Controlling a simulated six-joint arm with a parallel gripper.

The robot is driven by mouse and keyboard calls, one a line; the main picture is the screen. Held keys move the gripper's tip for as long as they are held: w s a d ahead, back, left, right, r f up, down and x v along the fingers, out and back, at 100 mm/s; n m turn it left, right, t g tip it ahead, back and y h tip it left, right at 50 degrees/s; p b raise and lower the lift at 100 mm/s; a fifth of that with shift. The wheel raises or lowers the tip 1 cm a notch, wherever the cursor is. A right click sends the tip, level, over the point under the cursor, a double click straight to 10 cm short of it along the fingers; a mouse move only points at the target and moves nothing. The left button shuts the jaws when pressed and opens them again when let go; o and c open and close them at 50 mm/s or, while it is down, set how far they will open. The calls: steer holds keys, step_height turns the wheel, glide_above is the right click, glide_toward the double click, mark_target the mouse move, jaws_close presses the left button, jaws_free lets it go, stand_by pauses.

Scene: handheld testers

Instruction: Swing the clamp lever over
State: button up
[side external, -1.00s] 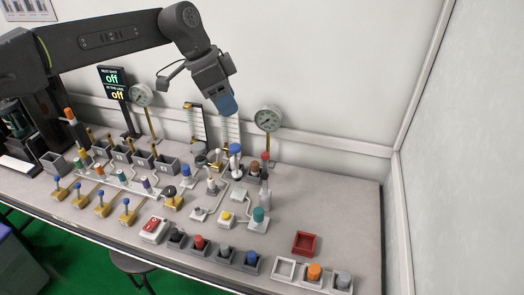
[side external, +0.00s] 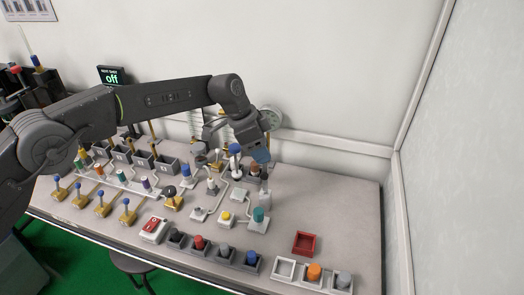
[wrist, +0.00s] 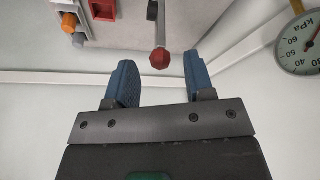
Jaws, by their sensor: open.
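The lever with a red faceted knob (wrist: 160,59) and a thin grey shaft shows in the wrist view. I take it to be the clamp lever. The knob lies between my two blue fingertips in that picture, with clear gaps on both sides. My gripper (side external: 262,156) is open and empty. In the side view it hangs at the back right of the bench, over the lever's grey post (side external: 265,184), and hides the red knob there. I cannot tell whether the knob is at fingertip depth.
A pressure gauge (side external: 272,118) stands just behind my gripper. A blue-topped post (side external: 235,150) is close on its left. A teal knob (side external: 258,214) and a red tray (side external: 304,243) stand nearer the front. The bench's right end is clear.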

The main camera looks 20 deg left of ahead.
steer(key=shift+d+f, duration=0.25)
steer(key=shift+f, duration=0.35)
steer(key=shift+c, duration=0.5)
steer(key=shift+w, duration=0.1)
jaws_close()
